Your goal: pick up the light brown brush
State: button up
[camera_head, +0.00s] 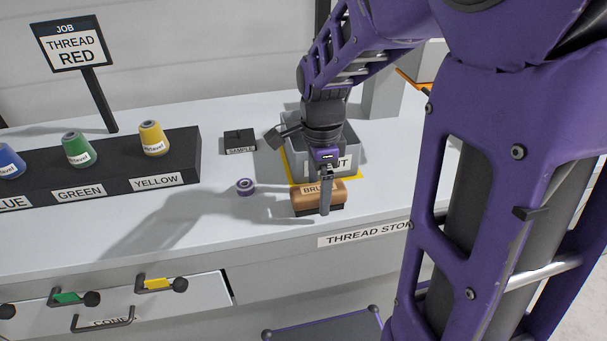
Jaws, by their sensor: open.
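The light brown brush (304,199) lies on the light worktop near its front edge, with dark bristles underneath and lettering on its top that is partly hidden. My gripper (325,208) points down at the brush, and a grey finger crosses in front of the brush's right half. The gripper is open. I cannot tell whether the finger touches the brush, and the other finger is not clearly visible.
A grey bin (349,158) on a yellow-marked patch stands just behind the brush. A black rack (110,177) holds blue, green and yellow cones. Worktop between rack and brush is mostly clear.

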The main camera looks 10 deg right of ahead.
aim_at(319, 189)
jog(key=shift+f, duration=0.25)
grip_shut()
notch_tip(319, 189, up, 10)
jog(key=shift+r+p, duration=0.1)
jog(key=shift+p, duration=1.05)
jog(key=c, duration=0.6)
grip_release()
jog(key=c, duration=0.7)
jog(key=shift+f, duration=0.2)
